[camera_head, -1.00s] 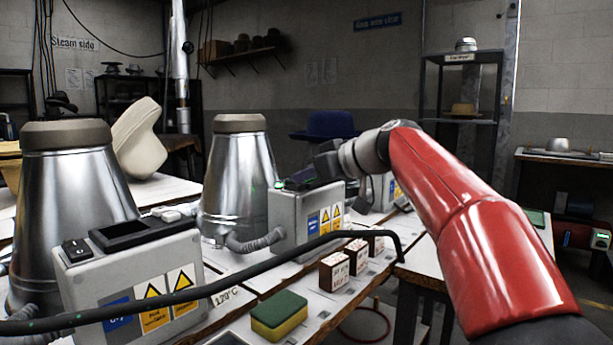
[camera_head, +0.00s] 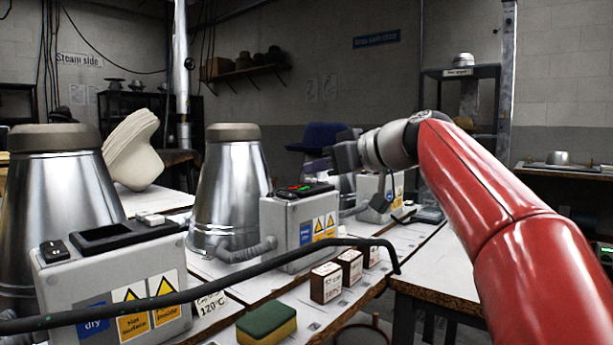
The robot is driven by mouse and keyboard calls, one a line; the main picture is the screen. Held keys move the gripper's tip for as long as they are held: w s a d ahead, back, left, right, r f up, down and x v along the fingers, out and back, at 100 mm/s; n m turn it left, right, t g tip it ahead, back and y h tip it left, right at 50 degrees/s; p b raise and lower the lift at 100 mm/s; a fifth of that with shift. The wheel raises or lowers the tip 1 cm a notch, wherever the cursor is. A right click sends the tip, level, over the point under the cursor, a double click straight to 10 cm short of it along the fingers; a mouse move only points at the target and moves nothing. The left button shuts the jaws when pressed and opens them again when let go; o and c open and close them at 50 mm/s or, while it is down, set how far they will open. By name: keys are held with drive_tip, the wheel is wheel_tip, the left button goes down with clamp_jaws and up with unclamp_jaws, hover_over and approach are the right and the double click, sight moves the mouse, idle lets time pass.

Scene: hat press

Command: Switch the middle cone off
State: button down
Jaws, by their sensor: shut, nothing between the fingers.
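The middle cone (camera_head: 229,185) is a shiny metal cone with a grey-brown cap, standing on the white bench. A hose joins it to its grey control box (camera_head: 278,232), which has blue and yellow labels. On top of that box, a dark panel (camera_head: 318,188) shows small red and green marks. The box's switch is too small to read. My gripper (camera_head: 318,166) is shut and empty, just above and beyond the right end of that box, apart from it. The left cone (camera_head: 60,190) has its own box (camera_head: 62,305) with a black rocker switch (camera_head: 54,250).
A black bent rail (camera_head: 230,282) runs across the front. Several small labelled blocks (camera_head: 325,283) and a green-yellow sponge (camera_head: 266,323) lie near the bench's front edge. A further control box (camera_head: 368,190) stands at the right, below my arm.

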drive_tip(key=v, duration=0.4)
drive_tip(key=f+v, duration=0.1)
drive_tip(key=v, duration=0.1)
drive_tip(key=shift+d+b, duration=0.1)
drive_tip(key=shift+b, duration=0.3)
drive_tip(key=shift+f, duration=0.1)
